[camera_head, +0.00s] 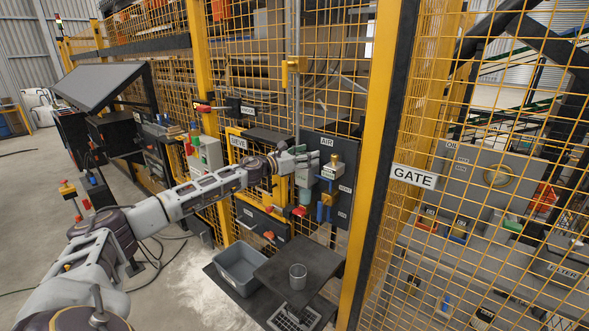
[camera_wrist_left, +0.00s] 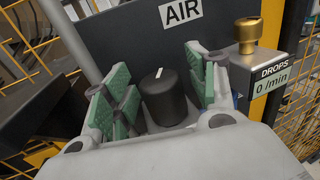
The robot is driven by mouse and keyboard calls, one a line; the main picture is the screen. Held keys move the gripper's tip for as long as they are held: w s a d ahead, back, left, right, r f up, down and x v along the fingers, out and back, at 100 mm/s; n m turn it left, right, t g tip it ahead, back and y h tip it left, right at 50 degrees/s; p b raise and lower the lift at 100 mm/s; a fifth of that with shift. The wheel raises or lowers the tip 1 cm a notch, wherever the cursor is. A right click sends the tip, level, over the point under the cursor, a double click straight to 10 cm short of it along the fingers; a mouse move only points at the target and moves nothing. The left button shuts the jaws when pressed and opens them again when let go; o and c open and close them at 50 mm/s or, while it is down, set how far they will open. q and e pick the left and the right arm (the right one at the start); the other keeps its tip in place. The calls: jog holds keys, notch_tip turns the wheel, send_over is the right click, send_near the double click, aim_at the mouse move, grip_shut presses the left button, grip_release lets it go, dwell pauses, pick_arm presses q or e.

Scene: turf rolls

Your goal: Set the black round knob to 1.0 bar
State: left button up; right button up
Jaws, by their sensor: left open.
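The black round knob (camera_wrist_left: 165,97) shows in the left wrist view, with a short white mark on its top near the far edge. It stands in front of the dark panel (camera_wrist_left: 125,35) labelled AIR. My left gripper (camera_wrist_left: 160,85) is open, with green-padded fingers on either side of the knob; I cannot tell whether they touch it. In the head view my left gripper (camera_head: 306,161) reaches the AIR panel (camera_head: 347,146), and the knob cannot be made out there. No pressure reading in bar is legible. My right gripper is not in view.
A brass-topped unit (camera_wrist_left: 247,35) labelled DROPS, reading 0 /min, stands close to the right of the gripper. Below are a grey bin (camera_head: 240,268) and a dark stand with a clear cup (camera_head: 298,277). A yellow post (camera_head: 370,150) and mesh fence stand right.

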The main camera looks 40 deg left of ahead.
pick_arm(q)
jog(key=shift+r+n+t+y+p, duration=0.1)
jog(key=shift+n+t+y+p, duration=0.2)
jog(key=shift+n+y+p, duration=1.2)
jog(key=shift+y+p, duration=0.15)
jog(key=shift+y, duration=0.65)
jog(key=shift+n+y+p, duration=0.3)
jog(key=shift+n+y, duration=0.1)
jog(key=shift+y, duration=0.2)
jog(key=shift+n+y+p, duration=0.4)
jog(key=shift+n+y, duration=0.5)
jog(key=shift+y, duration=0.6)
jog(key=shift+n+y, duration=0.9)
jog(key=shift+y, duration=0.4)
jog(key=shift+s+d+f, duration=0.15)
jog(key=shift+s+f, duration=0.05)
jog(key=shift+s, duration=0.45)
jog(key=b+v, duration=0.3)
jog(key=v, duration=0.9)
jog(key=shift+s+r, duration=0.25)
jog(key=shift+r, duration=0.05)
jog(key=shift+d, duration=0.1)
jog(key=shift+f, duration=0.1)
